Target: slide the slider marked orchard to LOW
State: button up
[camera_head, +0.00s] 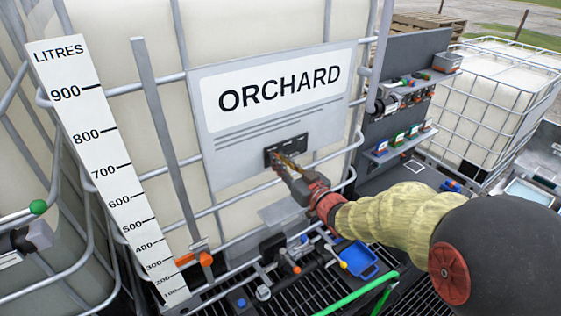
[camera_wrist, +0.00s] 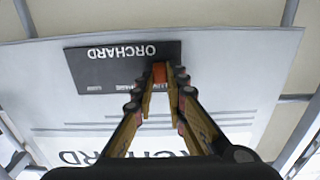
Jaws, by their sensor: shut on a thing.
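The dark slider plate (camera_head: 297,146) is mounted on the big grey ORCHARD sign panel on the white tank. In the wrist view the plate (camera_wrist: 105,68) appears upside down and reads ORCHARD. Its orange-red slider knob (camera_wrist: 159,72) stands near the plate's right end there, which is the left end in the head view. My gripper (camera_wrist: 160,92) is shut on the knob with its fingertips. In the head view my gripper (camera_head: 276,157) reaches the plate's left part and hides the knob. Small position marks line the plate's edge; they are too small to read, and the fingers partly cover one.
A LITRES scale (camera_head: 98,150) stands left on the tank. Below are a valve with an orange handle (camera_head: 205,258), pipes and a blue tray (camera_head: 357,258). A shelf with small coloured devices (camera_head: 402,140) stands right. Cage bars cross the tank around the sign.

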aim_at(302, 143)
grip_shut()
dwell(0.3)
jog(key=w+d, duration=0.2)
jog(key=d, duration=0.1)
jog(key=w+d+b, duration=0.1)
jog(key=w+d, duration=0.1)
jog(key=d, duration=0.1)
jog(key=w+d, duration=0.2)
jog(key=shift+d, duration=0.4)
jog(key=o, duration=0.5)
grip_release()
jog(key=shift+w+d, duration=0.1)
jog(key=shift+d, duration=0.1)
jog(key=shift+o, duration=0.8)
jog(key=shift+a, duration=0.1)
jog(key=v, duration=1.2)
